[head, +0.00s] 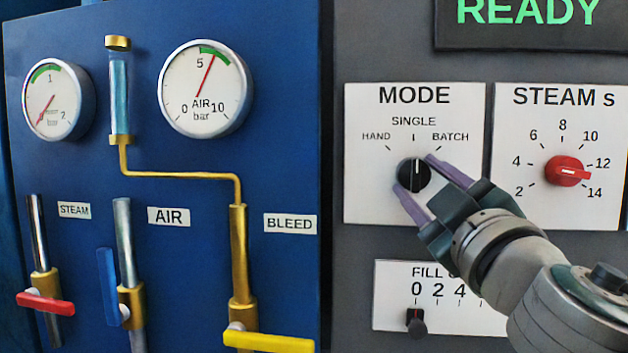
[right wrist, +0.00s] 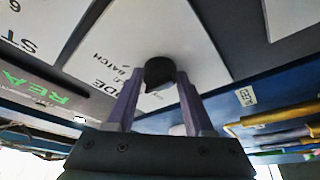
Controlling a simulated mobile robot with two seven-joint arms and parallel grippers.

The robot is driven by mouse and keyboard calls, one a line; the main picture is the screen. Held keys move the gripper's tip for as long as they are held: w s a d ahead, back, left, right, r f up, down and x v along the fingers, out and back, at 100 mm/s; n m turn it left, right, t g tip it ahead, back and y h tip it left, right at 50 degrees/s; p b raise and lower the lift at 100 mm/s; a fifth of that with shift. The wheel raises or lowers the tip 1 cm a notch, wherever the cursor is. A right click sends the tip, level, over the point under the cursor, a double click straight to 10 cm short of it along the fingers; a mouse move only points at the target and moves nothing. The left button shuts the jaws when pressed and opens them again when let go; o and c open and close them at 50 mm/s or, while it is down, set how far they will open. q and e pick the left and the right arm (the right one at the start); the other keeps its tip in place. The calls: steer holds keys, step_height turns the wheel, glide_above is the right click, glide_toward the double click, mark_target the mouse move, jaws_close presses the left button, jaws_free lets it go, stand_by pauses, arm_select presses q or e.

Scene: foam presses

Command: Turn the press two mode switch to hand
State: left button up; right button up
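The mode switch (head: 413,175) is a round black knob on a white plate marked MODE (head: 365,205), with HAND at left, SINGLE at top and BATCH at right. Its white line points straight up at SINGLE. My right gripper (head: 414,172) comes in from the lower right. Its two purple fingers lie on opposite sides of the knob, upper right and lower left, and appear to touch it. In the right wrist view the knob (right wrist: 159,70) fills the space between the fingertips (right wrist: 160,78). My left gripper is not in view.
Right of the mode plate is a red STEAM knob (head: 565,171). Below is a FILL slider (head: 416,320), partly behind my right arm. A READY display (head: 530,22) is above. The blue panel at left bears gauges, pipes and red, blue and yellow valve handles (head: 268,342).

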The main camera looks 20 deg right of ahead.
jaws_close()
steer(key=shift+r+n+y+p, duration=0.25)
steer(key=shift+n+y+p, duration=0.15)
steer(key=shift+n+p, duration=0.55)
steer(key=n+p, duration=0.2)
steer(key=n+g+y+p, duration=0.1)
steer(key=n+p, duration=0.1)
steer(key=p, duration=0.1)
steer(key=n+p, duration=0.2)
steer(key=shift+s+d+r+g+y+p, duration=0.1)
steer(key=shift+d+r+g+y+p, duration=0.05)
steer(key=shift+r+g+y+p, duration=0.2)
steer(key=shift+f+n+g+p, duration=0.15)
steer(key=shift+n+g+p, duration=0.3)
steer(key=shift+n+p, duration=0.7)
